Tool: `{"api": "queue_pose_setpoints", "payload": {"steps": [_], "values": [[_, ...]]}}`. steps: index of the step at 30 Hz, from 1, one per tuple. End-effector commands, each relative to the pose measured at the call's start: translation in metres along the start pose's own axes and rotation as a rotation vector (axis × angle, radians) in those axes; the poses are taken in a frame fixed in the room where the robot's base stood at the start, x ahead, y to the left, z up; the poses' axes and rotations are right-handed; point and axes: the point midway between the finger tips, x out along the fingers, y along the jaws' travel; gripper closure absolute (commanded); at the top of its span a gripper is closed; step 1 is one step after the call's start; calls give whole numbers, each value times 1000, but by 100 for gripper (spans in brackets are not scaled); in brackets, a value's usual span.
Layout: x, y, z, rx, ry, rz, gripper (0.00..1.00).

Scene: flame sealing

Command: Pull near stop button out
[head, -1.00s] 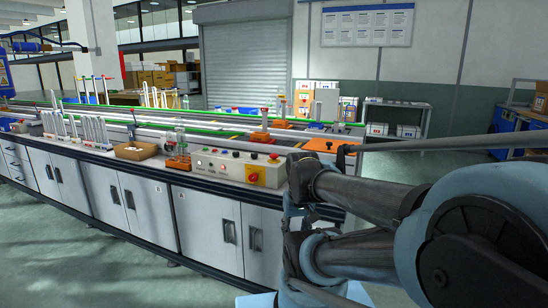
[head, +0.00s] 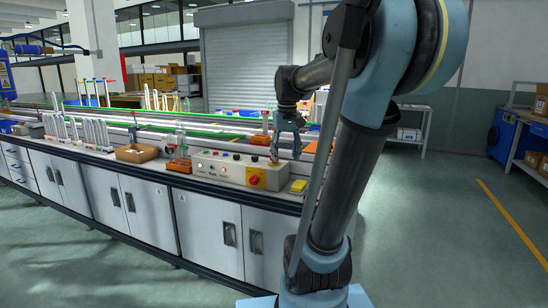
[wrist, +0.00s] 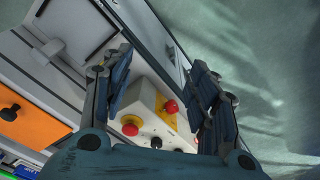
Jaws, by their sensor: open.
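A pale control box (head: 225,170) stands at the bench's front edge. Its front carries a yellow plate with a red stop button (head: 254,180), the nearer one. In the wrist view the same red button (wrist: 171,107) shows on the yellow plate, between the fingers. A second red button (wrist: 130,130) with a yellow ring is on the box's top, nearer the left finger; in the head view my gripper largely covers that spot. My gripper (head: 275,158) points down over the box's right end. In the wrist view my gripper (wrist: 162,62) is open, with nothing held.
A small yellow block (head: 298,187) lies on the bench right of the box. A glass burner-like fixture (head: 178,155) and a cardboard box (head: 137,153) stand to the left. An orange part (wrist: 25,118) shows in the wrist view. The floor before the cabinets is clear.

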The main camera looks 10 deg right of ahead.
Motion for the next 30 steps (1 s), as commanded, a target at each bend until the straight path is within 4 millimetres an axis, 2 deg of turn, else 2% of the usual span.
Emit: {"api": "queue_pose_setpoints", "payload": {"steps": [1,9,18,24,30], "values": [[-9,2,-17,-5,-5,-1,46],[-45,11,-99,-36,-38,-5,46],[-67,21,-188,-70,-74,-12,46],[-72,25,-227,-87,-92,-16,46],[-71,27,-239,-92,-97,-17,46]]}}
